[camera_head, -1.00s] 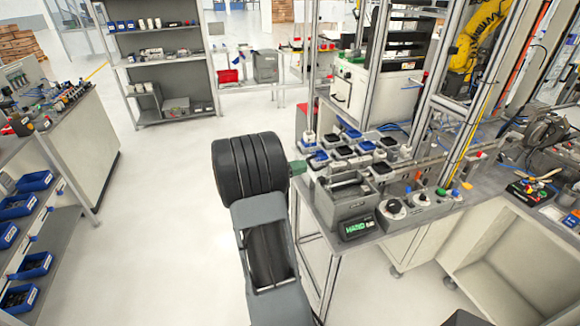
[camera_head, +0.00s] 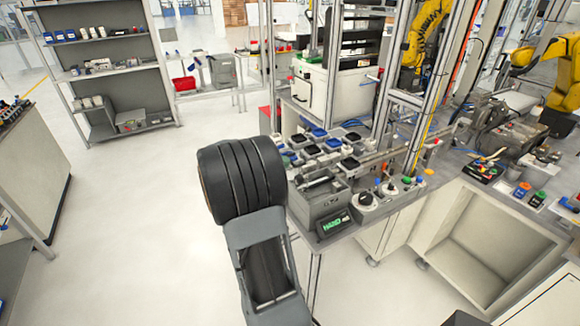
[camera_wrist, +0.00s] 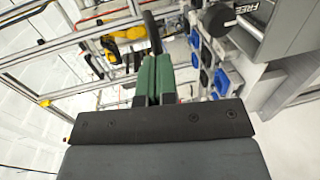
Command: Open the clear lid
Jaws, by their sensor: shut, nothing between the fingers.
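I cannot make out a clear lid in either view. A grey open-topped box (camera_head: 322,199) stands at the near left corner of the workbench, with a long bar inside it. My gripper (camera_wrist: 153,78) shows in the wrist view as two green fingers pressed together with nothing between them. In the head view, my black arm hides the gripper. In the wrist view, a grey box with lettering (camera_wrist: 290,25) and a black round part (camera_wrist: 218,19) are right of the fingers, apart from them.
Several blue and black trays (camera_head: 318,133) lie on the bench behind the box. A lit green display (camera_head: 334,223) and knobs (camera_head: 365,198) are at its front edge. Metal posts (camera_head: 384,80) rise behind. Yellow robot arms (camera_head: 425,30) stand farther back. The floor at left is open.

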